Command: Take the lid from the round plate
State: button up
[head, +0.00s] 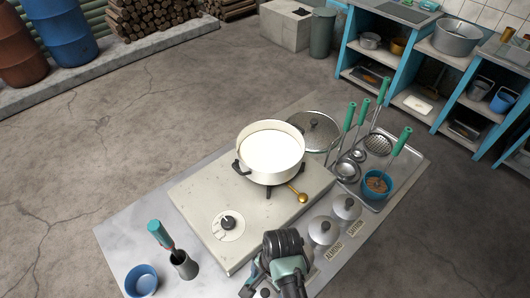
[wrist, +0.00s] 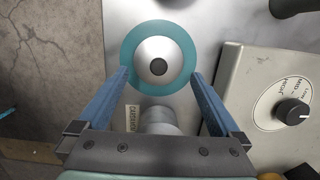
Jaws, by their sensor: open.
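A small grey domed lid (wrist: 142,55) with a dark knob lies on a teal-rimmed round plate (wrist: 131,52) in the wrist view. My gripper (wrist: 159,75) is open, with its two blue fingers apart. In the picture, the fingertips lie to the left and right of the lid, near the lower plate rim. Nothing is held between them. The height of the fingers above the lid is hard to tell. In the head view, my arm hides most or all of the plate and lid.
A grey jar (wrist: 158,118) with a cardamom label stands near the gripper's palm. The stove (head: 205,190) carries a white pot (head: 270,172) of milk. Lidded almond (head: 323,230) and saffron (head: 346,208) jars stand beside it.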

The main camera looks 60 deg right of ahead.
aim_at(266, 293)
jog(key=shift+s+a+f, duration=0.15)
jog(key=shift+f, duration=0.25)
jog(key=f, duration=0.4)
jog(key=shift+a, duration=0.25)
